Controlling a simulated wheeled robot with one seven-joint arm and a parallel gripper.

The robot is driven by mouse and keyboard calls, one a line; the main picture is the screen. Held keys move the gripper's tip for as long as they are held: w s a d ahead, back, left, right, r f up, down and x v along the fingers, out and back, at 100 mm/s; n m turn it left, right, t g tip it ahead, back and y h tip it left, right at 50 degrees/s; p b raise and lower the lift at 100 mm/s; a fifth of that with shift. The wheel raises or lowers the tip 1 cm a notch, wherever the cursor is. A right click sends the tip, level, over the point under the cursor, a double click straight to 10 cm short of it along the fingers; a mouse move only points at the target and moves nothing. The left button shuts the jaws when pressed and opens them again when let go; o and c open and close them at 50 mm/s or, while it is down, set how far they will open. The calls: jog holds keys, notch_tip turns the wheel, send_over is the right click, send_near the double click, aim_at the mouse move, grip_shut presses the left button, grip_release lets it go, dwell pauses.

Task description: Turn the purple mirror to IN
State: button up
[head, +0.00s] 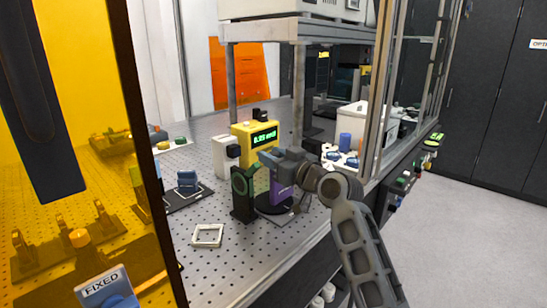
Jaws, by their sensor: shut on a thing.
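The purple mirror (281,193) stands on a dark round base (268,209) on the perforated metal table. Only part of its purple body shows, and its top is hidden behind my gripper. My gripper (272,163) reaches in from the right at the top of the purple mirror and is shut on it. The fingertips and the exact contact are too small to make out. No IN mark can be read from here.
A dark mount with a green ring (240,191) stands close left of the mirror. A yellow box with a green display (255,138) is behind. A white square frame (208,235) lies front left. An upright post (375,100) and amber panel (90,130) flank the opening.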

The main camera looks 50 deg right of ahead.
jog(key=shift+c, duration=0.5)
jog(key=shift+f+n+y+b, duration=0.2)
jog(key=shift+n+y+b, duration=0.1)
jog(key=shift+b, duration=0.55)
jog(key=y+b, duration=0.1)
jog(key=b, duration=0.1)
jog(key=shift+d+f+n+y+b, duration=0.1)
jog(key=shift+n+y+b, duration=0.2)
jog(key=shift+n, duration=0.1)
jog(key=n+y+b, duration=0.2)
jog(key=b, duration=0.2)
jog(key=shift+y, duration=0.4)
jog(key=n+g+y+b, duration=0.1)
jog(key=n+y+b, duration=0.2)
jog(key=y+b, duration=0.1)
jog(key=shift+y+b, duration=0.3)
jog(key=shift+b, duration=0.2)
jog(key=shift+r+n+g+y+b, duration=0.15)
jog(key=shift+n+g+y+b, duration=0.5)
jog(key=shift+y, duration=0.25)
jog(key=shift+r+n+g+y+b, duration=0.1)
jog(key=shift+n+g+y+b, duration=0.55)
jog(key=shift+y, duration=0.25)
